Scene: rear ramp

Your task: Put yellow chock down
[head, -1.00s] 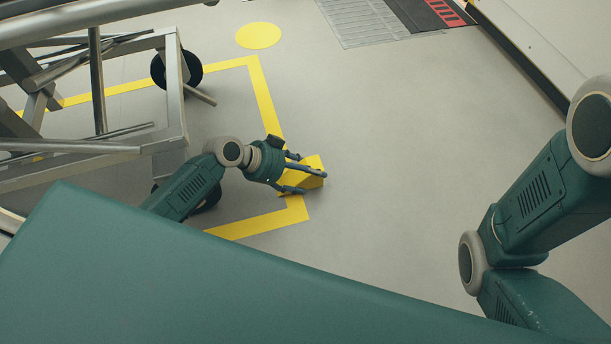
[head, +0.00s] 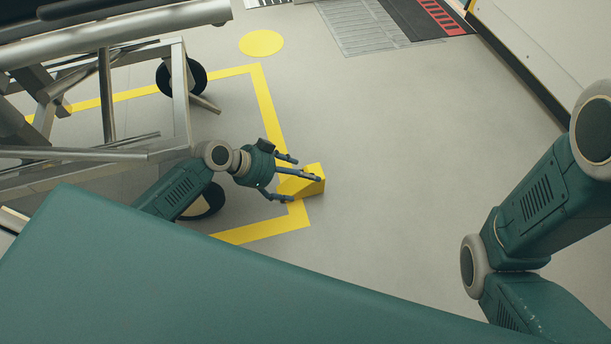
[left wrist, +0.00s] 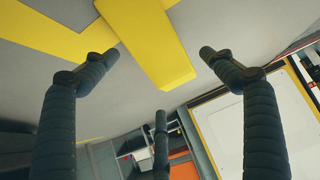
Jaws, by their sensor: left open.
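The yellow chock (head: 314,182) rests on the grey floor at the right side of the yellow tape outline, close to its lower right corner. In the head view my left gripper (head: 303,180) is just left of the chock, with its fingers spread open and their tips overlapping the chock's left part. In the left wrist view the chock (left wrist: 148,40) lies beyond the open fingers (left wrist: 158,58), with clear gaps beside it and nothing gripped. My right arm shows at the right of the head view, but its gripper is out of frame.
A metal-framed cart (head: 180,100) with black wheels stands at the left, close to my left arm. Yellow floor tape (head: 268,108) and a yellow disc (head: 261,43) mark the floor. The floor right of the chock is clear up to a pale ramp or panel (head: 550,45).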

